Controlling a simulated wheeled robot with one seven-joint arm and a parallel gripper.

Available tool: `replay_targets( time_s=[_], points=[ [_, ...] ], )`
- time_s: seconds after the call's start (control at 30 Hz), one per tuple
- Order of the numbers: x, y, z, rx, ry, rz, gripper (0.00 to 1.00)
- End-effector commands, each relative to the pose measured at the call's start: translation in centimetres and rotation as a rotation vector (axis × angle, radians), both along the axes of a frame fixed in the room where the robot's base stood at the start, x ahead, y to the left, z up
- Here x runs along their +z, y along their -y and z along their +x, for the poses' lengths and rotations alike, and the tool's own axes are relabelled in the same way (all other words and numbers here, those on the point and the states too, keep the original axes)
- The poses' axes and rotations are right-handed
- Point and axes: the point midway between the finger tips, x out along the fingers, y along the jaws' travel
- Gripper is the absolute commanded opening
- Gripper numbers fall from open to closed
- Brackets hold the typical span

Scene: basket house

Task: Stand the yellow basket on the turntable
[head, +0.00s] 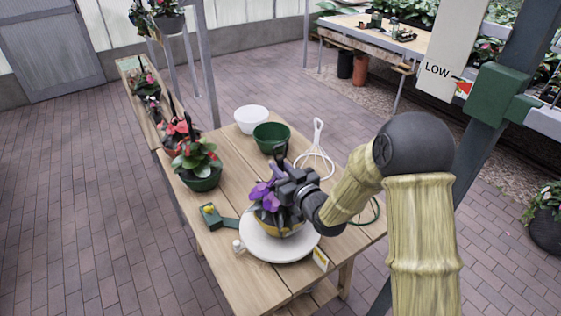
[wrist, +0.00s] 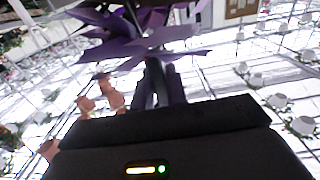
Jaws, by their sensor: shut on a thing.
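The yellow basket (head: 287,231) holds a plant with purple flowers (head: 263,194). It appears upright over the white round turntable (head: 258,250), towards its back right. I cannot tell whether its base touches the disc. My gripper (head: 282,167) is above the basket and hides part of the flowers. In the wrist view, the dark fingers (wrist: 164,85) are close together, with purple petals (wrist: 140,45) just beyond them. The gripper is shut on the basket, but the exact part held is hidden.
A green box with a yellow button (head: 209,211) and a small white bottle (head: 238,246) stand beside the turntable.

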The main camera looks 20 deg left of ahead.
Motion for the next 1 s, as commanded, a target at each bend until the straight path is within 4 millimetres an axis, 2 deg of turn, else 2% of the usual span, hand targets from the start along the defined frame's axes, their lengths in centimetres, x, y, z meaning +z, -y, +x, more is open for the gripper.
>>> replay_targets(
  time_s=[0.33, 0.37, 0.43, 0.47, 0.83, 1.0],
  points=[
    [0.1, -0.1, 0.0, 0.001, 0.007, 0.006, 0.0],
    [-0.1, 0.0, 0.0, 0.0, 0.001, 0.001, 0.2],
    [-0.1, 0.0, 0.0, 0.0, 0.0, 0.0, 0.34],
    [-0.1, 0.0, 0.0, 0.0, 0.0, 0.0, 0.36],
    [0.2, 0.0, 0.0, 0.001, 0.0, 0.0, 0.36],
    [-0.1, 1.3, -1.2, 0.002, 0.0, -0.001, 0.36]
  ],
)
